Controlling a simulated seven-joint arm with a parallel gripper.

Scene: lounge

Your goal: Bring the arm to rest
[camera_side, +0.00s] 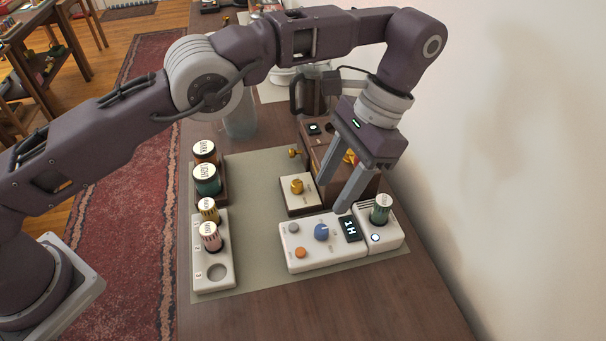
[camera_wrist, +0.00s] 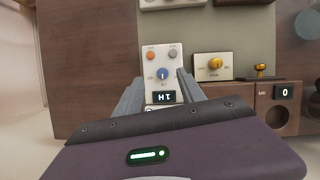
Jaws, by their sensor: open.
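My gripper (camera_side: 343,180) is open and empty. My arm reaches over the table from the left, bent at the elbow.
A white holder (camera_side: 215,291) with jars, a brass-knob box (camera_side: 299,206) and a brown machine (camera_side: 318,150) stand around the grey mat (camera_side: 255,180). A white wall (camera_side: 520,150) is close on the right.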

